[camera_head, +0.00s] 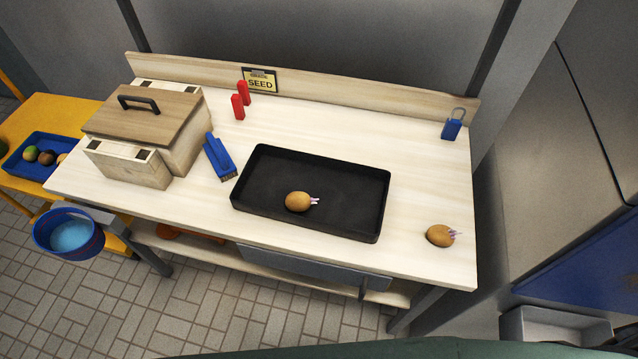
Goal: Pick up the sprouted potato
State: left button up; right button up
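A sprouted potato (440,236), brown with pale purple sprouts on its right end, lies on the bare wooden bench top near the front right corner. A second sprouted potato (298,202), with similar pinkish sprouts, lies inside the black tray (262,222) in the middle of the bench. Neither of my grippers shows in the head view.
The wooden bench (400,125) also bears a lidded wooden box (125,165), a blue tool (218,157), two red objects (238,107), a SEED sign (260,81) and a blue padlock (452,126). A blue bucket (68,233) hangs at the left. A yellow table (75,110) stands beyond.

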aim_at(441, 234)
jog(key=z, duration=0.35)
jog(key=l+z, duration=0.15)
jog(key=z, duration=0.6)
jog(key=k+u, duration=0.2)
jog(key=u, duration=0.8)
jog(key=k+j+z, duration=0.1)
jog(key=z, duration=0.9)
jog(key=l, duration=0.3)
